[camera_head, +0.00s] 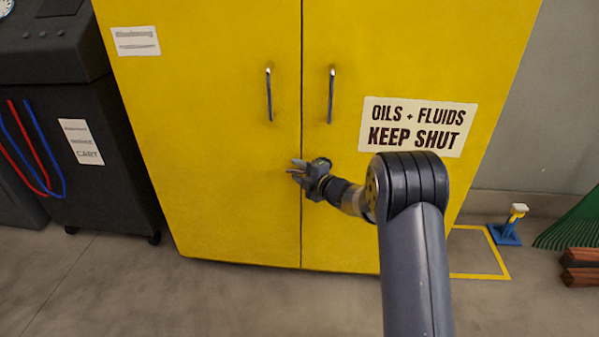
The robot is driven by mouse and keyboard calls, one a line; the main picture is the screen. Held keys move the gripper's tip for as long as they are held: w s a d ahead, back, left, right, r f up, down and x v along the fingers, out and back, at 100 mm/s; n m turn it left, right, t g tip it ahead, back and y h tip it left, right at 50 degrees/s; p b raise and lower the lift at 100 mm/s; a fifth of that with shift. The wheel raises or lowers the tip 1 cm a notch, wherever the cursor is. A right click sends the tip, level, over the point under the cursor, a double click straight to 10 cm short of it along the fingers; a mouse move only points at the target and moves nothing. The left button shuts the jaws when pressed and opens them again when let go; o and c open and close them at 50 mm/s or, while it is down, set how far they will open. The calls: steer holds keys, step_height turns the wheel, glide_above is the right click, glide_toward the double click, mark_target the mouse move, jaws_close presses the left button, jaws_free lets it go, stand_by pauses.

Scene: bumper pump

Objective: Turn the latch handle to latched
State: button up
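The yellow cabinet (215,190) has two doors meeting at a vertical seam, and both look shut. A dark upright handle (268,95) is on the left door and a second one (331,95) is on the right door. I cannot tell a separate latch handle apart; one may be hidden behind my gripper. My gripper (295,168) is in front of the seam, below both handles, pointing left. Its fingers look spread apart, with nothing clearly held between them. Whether it touches the door is unclear.
A dark service cart (105,185) with red and blue hoses stands to the left. At the right are a yellow floor outline (490,276), a small blue-based stand (505,234), a green rake-like thing (575,225) and reddish-brown blocks (582,265). The floor in front is clear.

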steer(key=shift+c, duration=0.5)
jaws_close()
steer(key=n+h+p, duration=0.1)
steer(key=f+n+g+h+p, duration=0.1)
steer(key=shift+d+f+h+p, duration=0.2)
steer(key=shift+f+h+p, duration=0.1)
steer(key=shift+p, duration=0.05)
steer(key=d+f+n+g+h+p, duration=0.2)
steer(key=d+f+n+h+p, duration=0.2)
steer(key=h+p, duration=0.7)
steer(key=shift+d+f+n+p, duration=0.4)
steer(key=shift+d+n+p, duration=0.75)
steer(key=shift+p, duration=0.4)
steer(key=shift+s, duration=0.1)
